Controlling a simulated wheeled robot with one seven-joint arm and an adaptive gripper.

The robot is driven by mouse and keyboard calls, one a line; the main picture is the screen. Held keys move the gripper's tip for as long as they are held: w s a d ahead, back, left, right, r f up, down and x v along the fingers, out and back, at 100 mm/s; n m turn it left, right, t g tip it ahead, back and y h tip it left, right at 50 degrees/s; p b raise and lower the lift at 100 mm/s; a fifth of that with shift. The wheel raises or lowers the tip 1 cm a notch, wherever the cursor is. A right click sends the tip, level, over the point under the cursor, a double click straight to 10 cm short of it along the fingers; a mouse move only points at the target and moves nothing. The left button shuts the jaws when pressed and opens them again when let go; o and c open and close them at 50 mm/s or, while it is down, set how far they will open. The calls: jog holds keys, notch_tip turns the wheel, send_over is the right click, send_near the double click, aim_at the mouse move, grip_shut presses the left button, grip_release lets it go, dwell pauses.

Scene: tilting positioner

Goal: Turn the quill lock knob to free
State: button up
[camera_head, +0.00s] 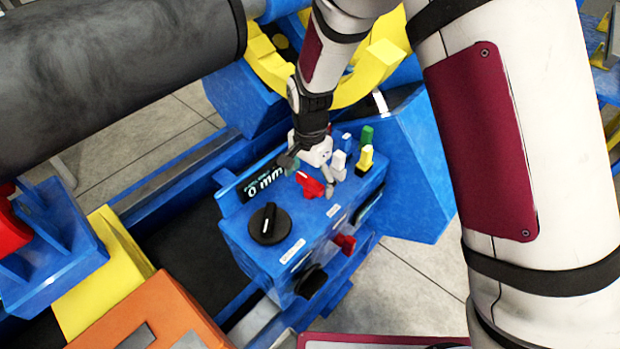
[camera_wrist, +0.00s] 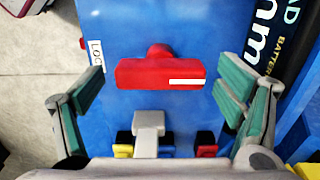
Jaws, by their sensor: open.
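The red knob (camera_wrist: 160,72), which I take for the quill lock knob, is a bar-shaped handle on a blue panel. A white mark lies near its right end in the wrist view. A partly cut-off label (camera_wrist: 96,55) reading "LOC" is to its left. In the head view the knob (camera_head: 311,187) is on top of the blue control box. My gripper (camera_wrist: 166,88) is open, with one teal-padded finger on each side of the knob and visible gaps to both. In the head view my gripper (camera_head: 308,172) reaches down over the box and partly hides its top.
The blue control box (camera_head: 240,238) also carries a black dial (camera_head: 269,224), a second red knob (camera_head: 345,243) on its side, and several colored levers near my gripper, including a green one (camera_head: 366,136). A black cylinder (camera_head: 120,70) lies at upper left.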

jog(key=c, duration=1.1)
jog(key=shift+c, duration=0.2)
jog(key=shift+n, duration=0.3)
jog(key=n, duration=0.3)
jog(key=shift+n, duration=0.3)
jog(key=n, duration=0.4)
jog(key=shift+n, duration=0.3)
jog(key=n, duration=0.4)
jog(key=shift+n, duration=2.5)
